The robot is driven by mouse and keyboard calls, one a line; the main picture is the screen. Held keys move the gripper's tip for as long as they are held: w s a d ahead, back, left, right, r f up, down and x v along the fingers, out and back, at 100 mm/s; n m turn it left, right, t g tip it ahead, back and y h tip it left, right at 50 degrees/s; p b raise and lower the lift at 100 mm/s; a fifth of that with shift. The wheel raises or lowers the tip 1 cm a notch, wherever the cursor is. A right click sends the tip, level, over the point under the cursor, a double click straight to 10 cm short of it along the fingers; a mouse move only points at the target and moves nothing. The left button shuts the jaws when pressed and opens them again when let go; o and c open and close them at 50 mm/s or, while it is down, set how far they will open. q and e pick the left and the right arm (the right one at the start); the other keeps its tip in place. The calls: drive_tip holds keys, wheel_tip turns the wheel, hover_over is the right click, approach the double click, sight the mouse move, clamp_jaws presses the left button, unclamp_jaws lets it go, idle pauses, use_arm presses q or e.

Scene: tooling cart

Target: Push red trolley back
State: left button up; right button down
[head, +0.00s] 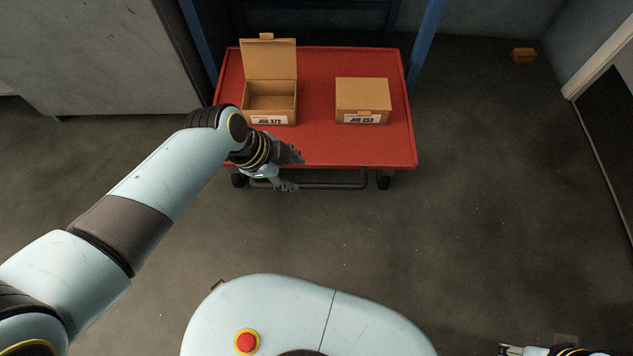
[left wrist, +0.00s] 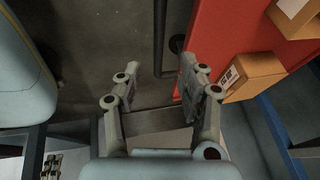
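The red trolley (head: 316,146) stands ahead, its back part between two blue posts. Its dark handle bar (head: 335,187) runs low along the near side and also shows in the left wrist view (left wrist: 159,38). My left gripper (head: 291,171) is at the trolley's near edge, left of centre, by the bar. In the left wrist view its fingers (left wrist: 146,92) are apart with nothing clearly between them; I cannot tell whether they touch the bar. My right gripper (head: 510,350) shows only partly at the bottom right edge, far from the trolley.
On the trolley are an open cardboard box (head: 270,94) and a closed one (head: 362,97). Blue posts (head: 428,40) rise at the back. A grey cabinet (head: 90,60) stands left. A small orange-brown box (head: 523,55) lies back right. The floor right of the trolley is clear.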

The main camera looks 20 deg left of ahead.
sight(311, 185)
use_arm(q)
drive_tip(key=b+x, duration=0.5)
drive_tip(key=x, duration=0.4)
drive_tip(key=shift+s+a, duration=0.1)
drive_tip(key=shift+s, duration=0.05)
drive_tip(key=shift+w+f+b, duration=0.25)
drive_tip(key=shift+f+b, duration=0.05)
drive_tip(key=shift+f, duration=0.05)
clamp_jaws()
use_arm(e)
drive_tip(key=w+a+r+t, duration=0.2)
drive_tip(key=w+r, duration=0.3)
drive_tip(key=r, duration=0.3)
drive_tip(key=shift+w+a+y, duration=0.15)
drive_tip(key=shift+a+y, duration=0.15)
drive_tip(key=shift+a, duration=0.2)
